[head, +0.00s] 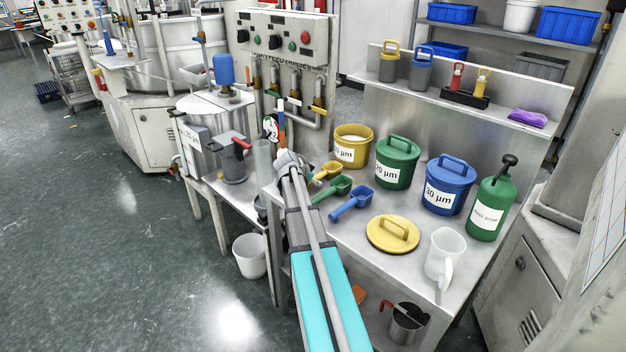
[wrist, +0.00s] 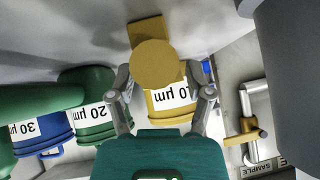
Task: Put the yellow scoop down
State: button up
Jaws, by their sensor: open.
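The yellow scoop (head: 330,168) is at the front left of the steel bench, beside the green scoop (head: 338,185) and the blue scoop (head: 353,201). In the wrist view, the yellow scoop (wrist: 156,62) shows as a round part between my fingers, with a squarish part against the grey surface beyond. My gripper (wrist: 160,80) is open, one finger on each side, with a gap visible at the tips. In the head view, my gripper (head: 290,160) is at the bench's left edge, partly hidden by my arm. Contact under the scoop is unclear.
The yellow bucket (head: 352,153), green bucket (head: 396,166) and blue bucket (head: 447,190) stand behind the scoops. A yellow lid (head: 393,236), white jug (head: 443,252) and green bottle (head: 489,208) occupy the right. Pipes and valves (head: 295,100) rise to the left.

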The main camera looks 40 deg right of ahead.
jog(key=p+v, duration=0.7)
jog(key=v, duration=0.4)
jog(key=shift+a+r+p, duration=0.15)
jog(key=shift+a+p, duration=0.1)
jog(key=shift+p, duration=0.05)
jog(key=shift+a, duration=0.1)
dwell(0.5)
jog(key=s+a+f+n+y, duration=0.2)
jog(key=s+a+n, duration=0.3)
jog(key=a, duration=0.8)
jog(key=s+a+f+n+g+y, duration=0.1)
jog(key=s+a+n+y, duration=0.3)
jog(key=a, duration=0.9)
jog(key=s+a+f+n+g+y, duration=0.1)
jog(key=s+a+f+n+y, duration=0.1)
jog(key=s+a+n, duration=0.4)
jog(key=a+n, duration=0.3)
jog(key=a, duration=0.4)
jog(key=shift+a+f+y, duration=0.25)
jog(key=shift+f+y, duration=0.15)
jog(key=shift+c, duration=0.6)
